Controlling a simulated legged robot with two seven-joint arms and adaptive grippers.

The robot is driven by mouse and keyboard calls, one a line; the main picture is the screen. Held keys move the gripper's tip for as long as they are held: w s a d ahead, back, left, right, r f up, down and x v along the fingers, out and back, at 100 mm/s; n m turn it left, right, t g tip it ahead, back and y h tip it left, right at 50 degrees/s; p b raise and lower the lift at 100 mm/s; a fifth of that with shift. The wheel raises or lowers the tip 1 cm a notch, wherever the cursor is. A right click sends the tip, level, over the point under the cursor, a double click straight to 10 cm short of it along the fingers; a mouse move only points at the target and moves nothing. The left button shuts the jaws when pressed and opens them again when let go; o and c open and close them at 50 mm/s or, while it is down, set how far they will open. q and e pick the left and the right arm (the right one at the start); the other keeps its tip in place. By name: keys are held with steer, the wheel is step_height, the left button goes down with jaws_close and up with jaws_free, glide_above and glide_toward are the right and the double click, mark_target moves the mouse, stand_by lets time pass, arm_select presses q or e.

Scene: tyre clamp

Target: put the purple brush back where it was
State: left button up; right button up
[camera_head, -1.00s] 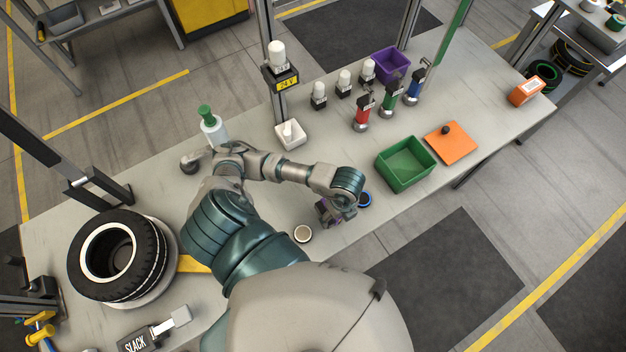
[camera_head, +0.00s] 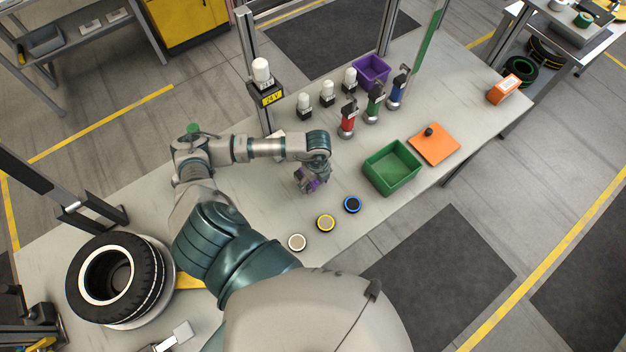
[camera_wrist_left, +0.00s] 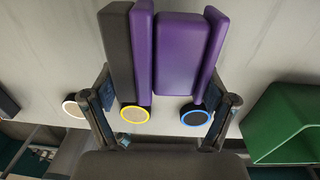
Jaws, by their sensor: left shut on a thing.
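My left gripper (camera_head: 311,176) is shut on the purple brush (camera_head: 316,184), mostly hidden by the gripper in the head view. In the left wrist view the brush (camera_wrist_left: 178,55) shows as purple blocks with a dark grey block alongside, between the two fingers (camera_wrist_left: 165,108). It appears held above the bench. Three round pads lie in a row near the bench's front edge: white-rimmed (camera_head: 297,242), yellow-rimmed (camera_head: 326,223) and blue-rimmed (camera_head: 352,204). The gripper is behind this row, apart from it. My right gripper is not in view.
A green bin (camera_head: 392,167) and an orange plate (camera_head: 434,144) stand to the right. Red (camera_head: 347,120), green (camera_head: 374,103) and blue (camera_head: 397,90) tools stand behind, near a purple bin (camera_head: 371,70). A tyre (camera_head: 118,279) lies at the left.

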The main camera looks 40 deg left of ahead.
mark_target(314, 183)
arm_select(q)
steer(key=shift+w+a+f, duration=0.1)
steer(key=shift+w+a, duration=0.4)
steer(key=shift+a, duration=0.2)
step_height(314, 183, down, 2)
steer(key=shift+s+d+f+p, duration=0.1)
steer(key=shift+d+f+p, duration=0.1)
steer(key=shift+p, duration=0.55)
steer(key=shift+f, duration=0.25)
steer(key=shift+f, duration=0.1)
steer(key=shift+a+f+b, duration=0.1)
steer(key=shift+f+b, duration=0.2)
steer(key=o, duration=1.1)
